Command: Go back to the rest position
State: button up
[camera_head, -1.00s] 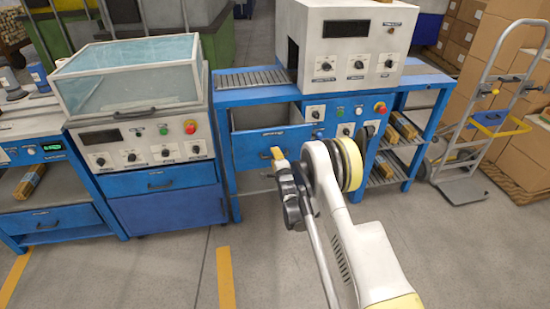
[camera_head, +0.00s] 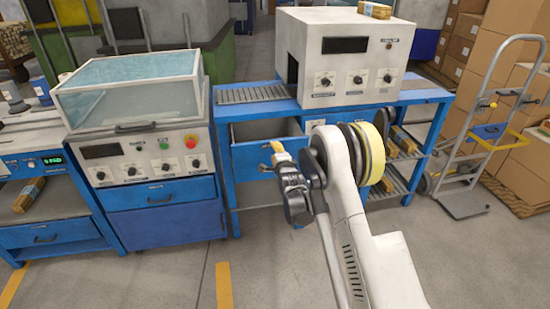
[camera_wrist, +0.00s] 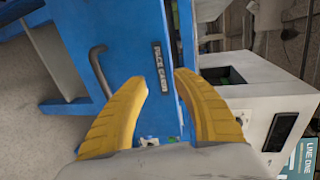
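My gripper (camera_head: 272,152) hangs in front of the blue middle bench (camera_head: 228,165), by its pulled-out drawer (camera_head: 245,158). In the wrist view its two yellow fingers (camera_wrist: 157,77) stand apart with nothing between them. Behind them, that view shows a blue panel (camera_wrist: 130,45) with a dark handle (camera_wrist: 99,72) and a label. I cannot tell whether the fingers touch the drawer; a gap shows between them and the handle in the picture. My arm hides part of the bench's controls.
A white machine (camera_head: 310,55) stands on the bench with a bundle (camera_head: 375,10) on top. A machine with a clear lid (camera_head: 130,85) stands at left. A hand truck (camera_head: 490,120) and cardboard boxes (camera_head: 510,75) are at right. The front floor (camera_head: 150,275) is clear.

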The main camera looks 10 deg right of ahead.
jog(key=s+r+n+g, duration=0.4)
jog(key=s+r+n, duration=0.5)
jog(key=s+r, duration=1)
jog(key=s+f+n+g, duration=0.1)
jog(key=s+n, duration=0.3)
jog(key=s, duration=1.2)
jog(key=s+f+n+g, duration=0.2)
jog(key=s+n, duration=0.3)
jog(key=s, duration=1.1)
jog(key=shift+s+f+g, duration=0.15)
jog(key=shift+s+g, duration=0.2)
jog(key=shift+g, duration=0.45)
jog(key=shift+a, duration=0.1)
